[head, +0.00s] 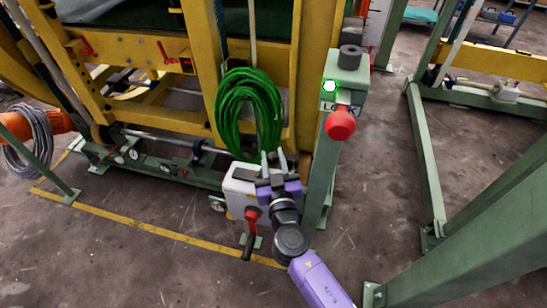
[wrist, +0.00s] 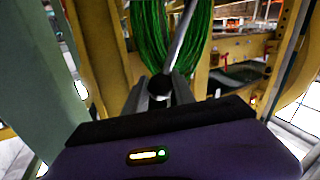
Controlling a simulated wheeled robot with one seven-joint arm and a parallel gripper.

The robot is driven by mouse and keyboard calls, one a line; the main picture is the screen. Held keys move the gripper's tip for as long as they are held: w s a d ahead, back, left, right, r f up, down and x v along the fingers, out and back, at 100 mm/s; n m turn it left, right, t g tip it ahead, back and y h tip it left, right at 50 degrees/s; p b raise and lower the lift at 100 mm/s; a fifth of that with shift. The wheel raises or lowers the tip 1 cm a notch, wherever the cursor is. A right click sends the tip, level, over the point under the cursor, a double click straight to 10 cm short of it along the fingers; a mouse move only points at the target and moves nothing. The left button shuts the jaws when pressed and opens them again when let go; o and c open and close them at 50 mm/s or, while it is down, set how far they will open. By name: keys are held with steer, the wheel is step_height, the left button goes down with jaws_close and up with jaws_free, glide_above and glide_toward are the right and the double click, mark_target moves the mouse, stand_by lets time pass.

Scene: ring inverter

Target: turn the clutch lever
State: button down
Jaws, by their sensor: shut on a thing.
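A thin grey lever rod (wrist: 183,38) ends in a black ball knob (wrist: 160,84) in the wrist view. The rod slants up and to the right from the knob, across the green coil. My gripper (wrist: 161,87) is shut on the knob, with one finger on each side of it. In the head view my gripper (head: 273,160) is above a pale box and in front of the yellow frame. The lever cannot be made out clearly there. The pale box (head: 240,185) has a red-hubbed handle (head: 252,217) with a dark grip hanging down; my gripper is apart from that handle.
A green cable coil (head: 249,110) hangs on the yellow frame (head: 200,60) behind my gripper. A green post (head: 346,75) with a lit indicator, a "LOCK" label and a red knob (head: 340,123) stands close on the right. Open floor (head: 375,200) lies right of the post.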

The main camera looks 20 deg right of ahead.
steer(key=shift+w+a+r+n+g+p, duration=0.4)
steer(key=shift+w+a+r+n+p, duration=0.35)
steer(key=shift+p, duration=0.6)
steer(key=w+a+f+n+g+h+p, duration=0.1)
steer(key=w+a+n+g, duration=0.2)
steer(key=a+n, duration=0.4)
steer(key=shift+w+f+g+h+p, duration=0.2)
steer(key=shift+w+g+h+p, duration=0.15)
steer(key=shift+w, duration=0.5)
steer(key=shift+a, duration=0.15)
steer(key=c, duration=1)
jaws_free()
steer(key=shift+c, duration=0.2)
steer(key=v, duration=0.7)
steer(key=shift+s, duration=0.3)
